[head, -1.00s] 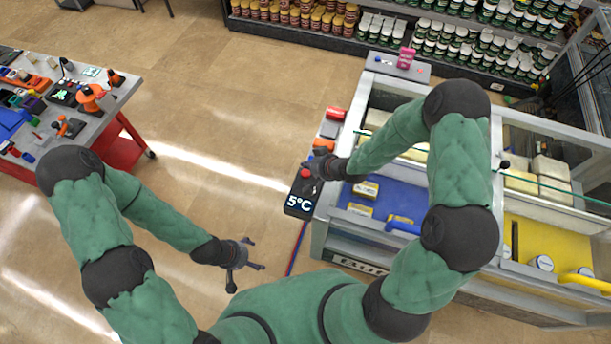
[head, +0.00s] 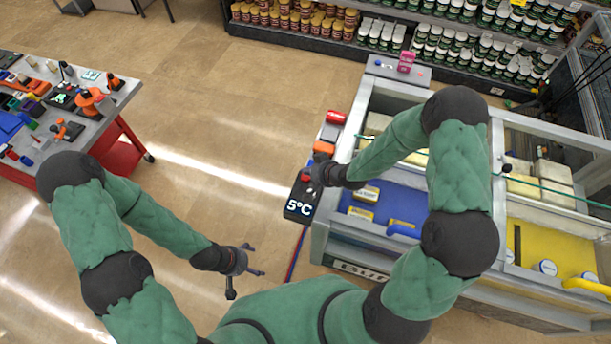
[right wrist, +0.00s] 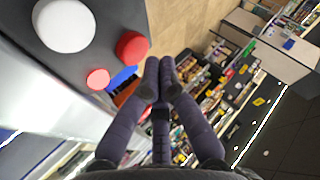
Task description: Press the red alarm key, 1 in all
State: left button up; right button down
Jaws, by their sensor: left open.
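The dark control box (head: 299,208) with a white "5°C" readout is mounted at the left end of the freezer case. A red key (head: 306,177) shows on its top. In the right wrist view a grey panel (right wrist: 95,45) carries a large white round button (right wrist: 66,25), a red key (right wrist: 131,46) and a smaller pale red button (right wrist: 97,78). My right gripper (head: 316,171) is over the box's far end, partly covering it. In its wrist view its fingers (right wrist: 161,76) are together and empty, beside the red key; contact cannot be told. My left gripper (head: 256,262) is open and empty above the floor.
The freezer case (head: 345,235) with glass lids fills the right side. Orange, grey and red items (head: 330,132) line its left edge beyond the box. A tool table (head: 115,98) stands at the left. Open floor (head: 210,110) lies between.

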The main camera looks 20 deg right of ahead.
aim_at(308, 177)
jog(key=shift+f, duration=0.1)
dwell(0.6)
jog(key=shift+f+b, duration=0.3)
jog(key=shift+b, duration=0.1)
jog(key=shift+f+b, duration=0.35)
jog(key=shift+f, duration=0.1)
dwell(0.6)
jog(key=shift+r, duration=0.1)
jog(key=shift+r+p, duration=0.65)
jog(key=shift+r, duration=0.1)
jog(key=shift+r, duration=0.1)
jog(key=shift+r+p, duration=1.95)
jog(key=shift+r, duration=0.55)
jog(key=shift+f, duration=0.1)
